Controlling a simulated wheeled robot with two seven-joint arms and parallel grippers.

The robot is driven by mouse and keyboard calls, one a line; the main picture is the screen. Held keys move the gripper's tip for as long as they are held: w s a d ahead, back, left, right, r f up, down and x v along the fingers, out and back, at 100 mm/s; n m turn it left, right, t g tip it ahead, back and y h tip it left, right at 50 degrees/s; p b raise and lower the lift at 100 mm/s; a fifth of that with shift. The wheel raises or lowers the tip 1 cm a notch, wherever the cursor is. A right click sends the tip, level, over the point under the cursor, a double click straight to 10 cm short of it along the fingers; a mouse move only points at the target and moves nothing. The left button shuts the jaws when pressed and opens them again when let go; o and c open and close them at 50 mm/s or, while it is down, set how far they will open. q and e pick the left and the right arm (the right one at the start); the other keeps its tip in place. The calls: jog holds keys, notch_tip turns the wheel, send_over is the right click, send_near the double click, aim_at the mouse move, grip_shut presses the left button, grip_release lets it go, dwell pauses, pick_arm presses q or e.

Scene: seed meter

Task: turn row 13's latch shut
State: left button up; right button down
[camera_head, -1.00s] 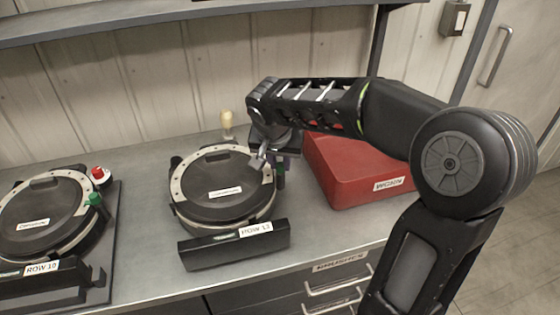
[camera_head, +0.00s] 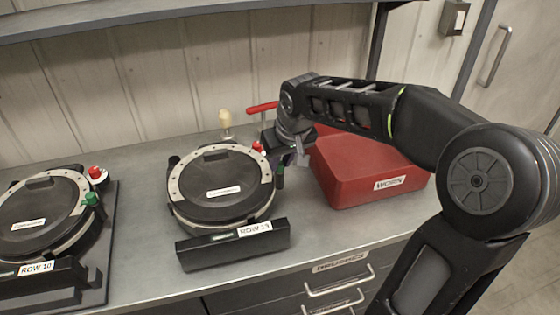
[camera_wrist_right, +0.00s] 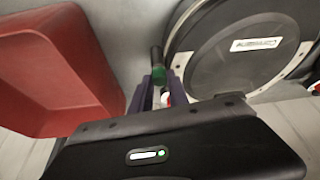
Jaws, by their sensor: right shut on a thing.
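The row 13 seed meter (camera_head: 222,188) is a round dark unit with a pale rim, on the bench behind a black bar labelled ROW 13 (camera_head: 232,245). Its lid also shows in the wrist view (camera_wrist_right: 235,50). A latch handle with a green band (camera_wrist_right: 158,74) stands at the meter's right side; its dark and green end shows in the head view (camera_head: 280,171). A red knob (camera_head: 257,146) shows just behind it. My right gripper (camera_wrist_right: 158,92) is shut on the latch handle, its fingers partly hiding it. My left gripper is not in view.
A red bin labelled WORN (camera_head: 375,172) stands close on the right. The row 10 meter (camera_head: 42,205) is at the left. A pale-knobbed post (camera_head: 226,122) and a red T-handle (camera_head: 262,107) stand behind. Bench is bare between the meters.

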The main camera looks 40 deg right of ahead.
jog(key=n+y, duration=0.1)
jog(key=n, duration=0.1)
jog(key=shift+d+n, duration=0.15)
jog(key=shift+n, duration=0.25)
jog(key=n+y+b, duration=0.1)
jog(key=n, duration=0.1)
jog(key=shift+w+d+f+n, duration=0.1)
jog(key=shift+n, duration=0.3)
jog(key=n+y+b, duration=0.1)
jog(key=n, duration=0.2)
jog(key=shift+g+b, duration=0.35)
jog(key=shift+g, duration=0.05)
jog(key=shift+n+y, duration=0.5)
jog(key=shift+n, duration=0.7)
jog(key=shift+g, duration=0.3)
jog(key=c, duration=1.3)
grip_release()
jog(key=shift+o, duration=0.2)
jog(key=shift+b, duration=0.3)
jog(key=v, duration=0.8)
